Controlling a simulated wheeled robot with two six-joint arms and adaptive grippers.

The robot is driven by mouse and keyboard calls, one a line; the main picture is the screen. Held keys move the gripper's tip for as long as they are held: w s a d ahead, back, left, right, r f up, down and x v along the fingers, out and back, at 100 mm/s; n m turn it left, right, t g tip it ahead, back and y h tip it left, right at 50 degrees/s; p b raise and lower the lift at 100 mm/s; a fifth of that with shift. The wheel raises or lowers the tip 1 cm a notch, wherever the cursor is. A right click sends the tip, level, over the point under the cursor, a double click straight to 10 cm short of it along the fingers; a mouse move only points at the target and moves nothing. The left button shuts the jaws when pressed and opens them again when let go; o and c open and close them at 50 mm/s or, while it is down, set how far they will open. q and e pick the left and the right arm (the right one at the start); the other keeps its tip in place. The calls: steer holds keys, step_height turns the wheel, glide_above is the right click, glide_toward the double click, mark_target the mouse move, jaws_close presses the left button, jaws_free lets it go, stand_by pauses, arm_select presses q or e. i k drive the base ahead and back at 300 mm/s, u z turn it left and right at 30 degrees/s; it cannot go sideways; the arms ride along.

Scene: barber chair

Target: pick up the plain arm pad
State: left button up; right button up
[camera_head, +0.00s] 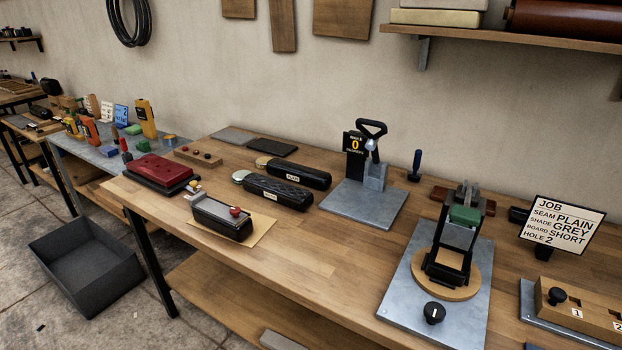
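The plain arm pad (309,174) is a smooth, long black pad lying on the wooden workbench, left of the middle of the picture. A small white label on its near side seems to read PLAIN. A pale round piece sits at its left end. A second black arm pad (268,186) with a quilted top lies just in front of it, nearly parallel and with its own white label. Neither of my grippers is in view.
A lever press on a metal plate (345,212) stands right of the pads. A black fixture with a green block (464,215) stands farther right, before a job sign (566,224). A red pad (160,168) and a black box (220,219) lie left. The bench's front middle is clear.

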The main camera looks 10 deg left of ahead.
mark_target(321, 180)
steer(key=u, duration=2.15)
steer(key=i, duration=2.75)
steer(key=z, duration=2.2)
